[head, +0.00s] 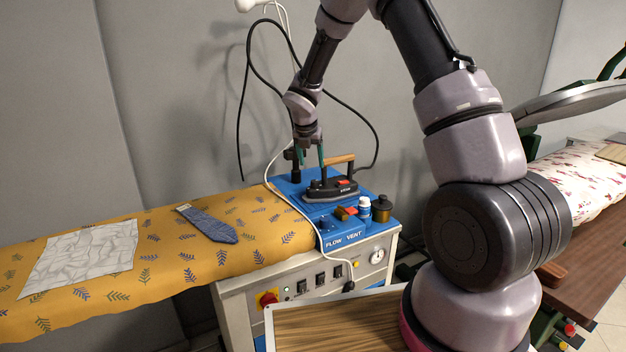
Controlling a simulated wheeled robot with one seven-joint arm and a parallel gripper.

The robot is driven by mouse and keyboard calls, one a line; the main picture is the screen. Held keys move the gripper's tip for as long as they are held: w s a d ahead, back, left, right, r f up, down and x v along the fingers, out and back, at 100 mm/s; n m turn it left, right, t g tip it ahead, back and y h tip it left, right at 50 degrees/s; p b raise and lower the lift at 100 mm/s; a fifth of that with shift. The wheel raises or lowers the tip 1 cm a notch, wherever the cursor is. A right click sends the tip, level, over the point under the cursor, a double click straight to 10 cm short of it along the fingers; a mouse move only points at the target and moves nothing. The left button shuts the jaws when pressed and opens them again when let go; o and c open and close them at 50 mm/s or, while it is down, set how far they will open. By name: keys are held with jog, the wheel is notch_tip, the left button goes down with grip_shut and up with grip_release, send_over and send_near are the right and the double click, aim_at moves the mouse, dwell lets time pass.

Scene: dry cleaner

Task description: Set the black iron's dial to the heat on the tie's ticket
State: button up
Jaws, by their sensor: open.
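The black iron (333,192) with a tan wooden handle sits on the blue top of the pressing station (345,230). Its dial is too small to make out. The blue tie (210,224) lies on the yellow leaf-patterned board at the left. A small pale patch at the tie's narrow end (184,207) may be its ticket; no marking on it can be read. My gripper (311,160) is open and points down just above the iron's rear left, close to the handle. I cannot tell whether it touches the iron.
A pale cloth (82,257) lies on the yellow board (280,230). A white bottle (364,207), a dark jar (381,209) and a small brown-and-red item (345,213) stand in front of the iron. A black cable and a white cord hang around my gripper. A wooden-topped table (330,326) is nearest.

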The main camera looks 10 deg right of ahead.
aim_at(315, 181)
jog(key=x, duration=0.9)
jog(key=shift+f, duration=0.1)
grip_shut()
